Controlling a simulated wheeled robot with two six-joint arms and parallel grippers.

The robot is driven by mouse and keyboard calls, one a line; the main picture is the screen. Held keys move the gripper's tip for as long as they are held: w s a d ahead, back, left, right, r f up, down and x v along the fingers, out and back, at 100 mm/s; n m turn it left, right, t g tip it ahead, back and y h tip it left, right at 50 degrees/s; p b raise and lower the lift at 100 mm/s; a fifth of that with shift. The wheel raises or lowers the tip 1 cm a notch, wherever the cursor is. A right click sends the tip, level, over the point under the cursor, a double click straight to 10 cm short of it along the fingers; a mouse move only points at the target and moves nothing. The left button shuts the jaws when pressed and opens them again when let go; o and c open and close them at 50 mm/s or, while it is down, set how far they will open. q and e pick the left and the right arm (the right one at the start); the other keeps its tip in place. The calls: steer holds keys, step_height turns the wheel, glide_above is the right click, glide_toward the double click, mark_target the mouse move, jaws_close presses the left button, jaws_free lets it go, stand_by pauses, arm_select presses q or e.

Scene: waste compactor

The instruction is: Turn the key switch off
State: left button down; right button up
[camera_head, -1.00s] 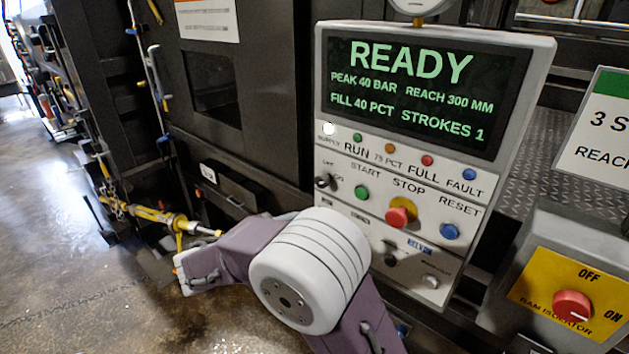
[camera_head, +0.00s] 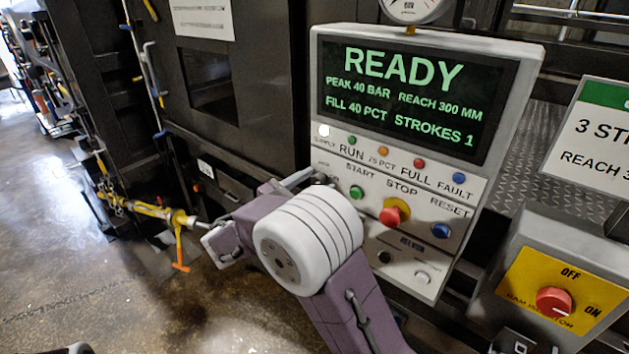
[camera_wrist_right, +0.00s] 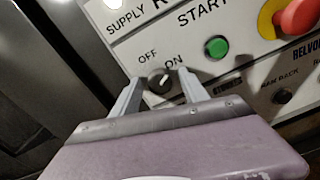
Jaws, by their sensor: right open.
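The key switch (camera_wrist_right: 159,81) is a small dark round knob with a white mark, below the OFF and ON labels in the right wrist view. Its mark slants up and right, toward ON. My right gripper (camera_wrist_right: 160,84) is open, with one finger on each side of the knob; whether they touch it I cannot tell. In the head view my right gripper (camera_head: 318,178) reaches the control panel (camera_head: 327,156) at its left edge, and the switch is mostly hidden behind it.
A green START button (camera_wrist_right: 216,47) sits right of the switch. The red STOP button (camera_head: 392,214) and blue RESET button (camera_head: 440,230) are further right. The panel screen (camera_head: 408,98) reads READY. A yellow isolator plate with a red knob (camera_head: 553,301) is at the lower right.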

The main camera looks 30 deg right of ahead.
steer(key=shift+a, duration=0.1)
jaws_close()
steer(key=shift+r+n+p, duration=0.2)
steer(key=shift+n+p, duration=0.3)
steer(key=shift+p, duration=0.3)
steer(key=n+p, duration=0.7)
steer(key=p, duration=0.3)
steer(key=shift+r+n, duration=0.1)
steer(key=shift+n, duration=0.2)
steer(key=shift+f+n+p, duration=0.25)
steer(key=shift+n+p, duration=1.45)
steer(key=shift+n, duration=0.1)
jaws_free()
